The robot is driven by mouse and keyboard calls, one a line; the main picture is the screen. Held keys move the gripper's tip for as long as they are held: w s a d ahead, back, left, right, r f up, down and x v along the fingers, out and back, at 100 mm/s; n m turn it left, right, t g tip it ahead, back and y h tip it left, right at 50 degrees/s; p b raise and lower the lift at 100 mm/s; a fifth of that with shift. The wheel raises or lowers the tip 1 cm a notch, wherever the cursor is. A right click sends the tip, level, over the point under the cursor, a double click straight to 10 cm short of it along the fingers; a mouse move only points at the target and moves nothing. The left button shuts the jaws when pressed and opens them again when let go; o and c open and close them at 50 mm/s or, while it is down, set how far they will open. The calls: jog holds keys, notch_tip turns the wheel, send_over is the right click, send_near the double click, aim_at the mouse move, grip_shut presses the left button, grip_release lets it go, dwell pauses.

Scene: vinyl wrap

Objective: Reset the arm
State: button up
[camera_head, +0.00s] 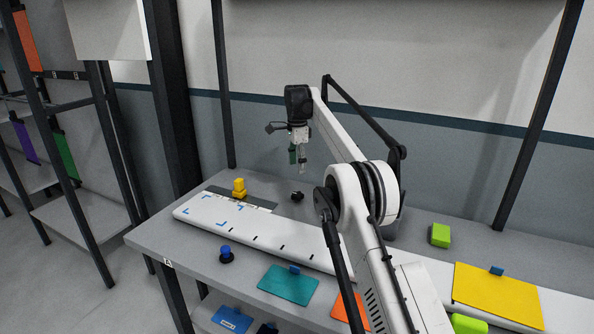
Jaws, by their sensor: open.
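My arm reaches out from the lower right over a grey table (160,238). My gripper (301,168) hangs from the wrist near the table's back edge, pointing down. It is above the table and apart from the things on it. It is open, and I see nothing held in it. A small black object (297,196) lies on the table just below it.
A long white board (255,232) lies on the table. At right are a green block (440,235) and a yellow sheet (498,292). Shelving (75,210) stands left.

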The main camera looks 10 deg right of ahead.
dwell(0.3)
jog(key=s+r+n+t, duration=0.2)
jog(key=s+r+n, duration=0.2)
jog(key=s+r, duration=0.65)
jog(key=s+r+n+t, duration=0.1)
jog(key=s+r+n, duration=0.3)
jog(key=s+r, duration=0.65)
jog(key=s+f+n+t, duration=0.1)
jog(key=s+f+n, duration=0.15)
jog(key=s, duration=0.75)
jog(key=s+f+n+t, duration=0.1)
jog(key=s+f, duration=0.2)
jog(key=s, duration=0.6)
jog(key=s+f+n+t, duration=0.1)
jog(key=s+f+n, duration=0.1)
jog(key=s+f, duration=0.4)
jog(key=s+f+n+t, duration=0.1)
jog(key=s+f, duration=0.5)
jog(key=s, duration=0.6)
jog(key=shift+f+n, duration=0.15)
jog(key=shift+n, duration=0.6)
